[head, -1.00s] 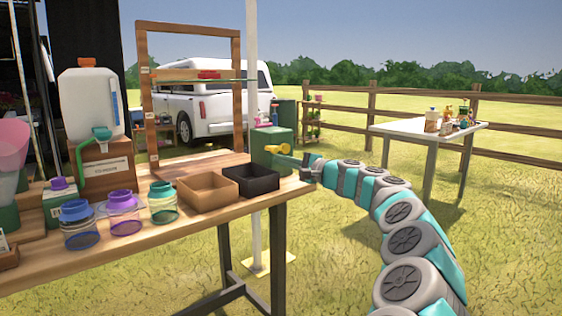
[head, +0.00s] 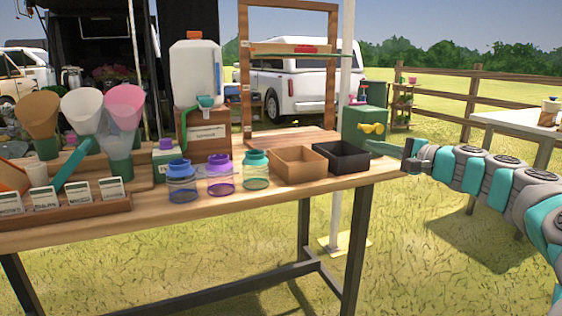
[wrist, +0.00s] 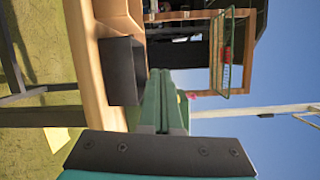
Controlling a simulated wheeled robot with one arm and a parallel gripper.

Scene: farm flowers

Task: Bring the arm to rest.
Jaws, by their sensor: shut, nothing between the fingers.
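My arm reaches in from the right edge of the head view, and my gripper (head: 408,150) is at its far end, by the right end of the wooden table (head: 270,205). In the wrist view my gripper (wrist: 160,75) shows two green fingers pressed together, shut with nothing between them. The black box (wrist: 122,70) lies just beyond and left of the fingers in the wrist view. In the head view the black box (head: 341,160) stands on the table to the left of my gripper, apart from it.
A tan box (head: 299,165) and jars with purple (head: 220,175), teal (head: 255,170) and blue (head: 181,182) lids stand on the table. A wooden frame (head: 243,75) rises behind. A white table (head: 525,118) stands at right. Grass in front is open.

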